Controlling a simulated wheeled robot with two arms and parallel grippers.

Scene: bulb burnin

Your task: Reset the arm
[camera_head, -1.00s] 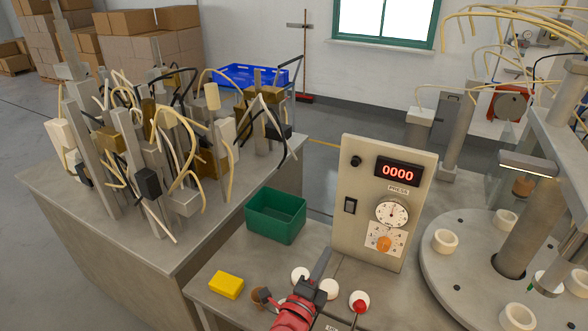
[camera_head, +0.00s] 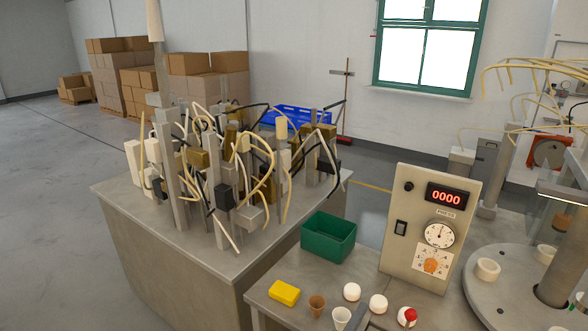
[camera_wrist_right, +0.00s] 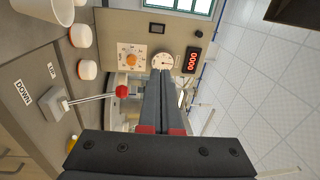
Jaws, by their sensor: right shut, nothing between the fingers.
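My right gripper (camera_wrist_right: 160,76) is shut and empty in the right wrist view, its two dark fingers together and pointing toward the control panel (camera_wrist_right: 148,42). In the head view only a dark piece of it (camera_head: 357,318) shows at the bottom edge. A lever with a red ball knob (camera_wrist_right: 122,90) stands beside the fingers in the wrist view, near UP and DOWN labels; I cannot tell whether they touch. The red knob (camera_head: 410,314) also shows in the head view. The panel (camera_head: 428,228) reads 0000. My left gripper is not in view.
A green bin (camera_head: 328,238), yellow block (camera_head: 284,293), brown cup (camera_head: 317,306), white cup (camera_head: 341,319) and white domes (camera_head: 352,292) occupy the front bench. A cluttered fixture table (camera_head: 165,265) stands left, a round turntable (camera_head: 485,305) right. Floor at far left is clear.

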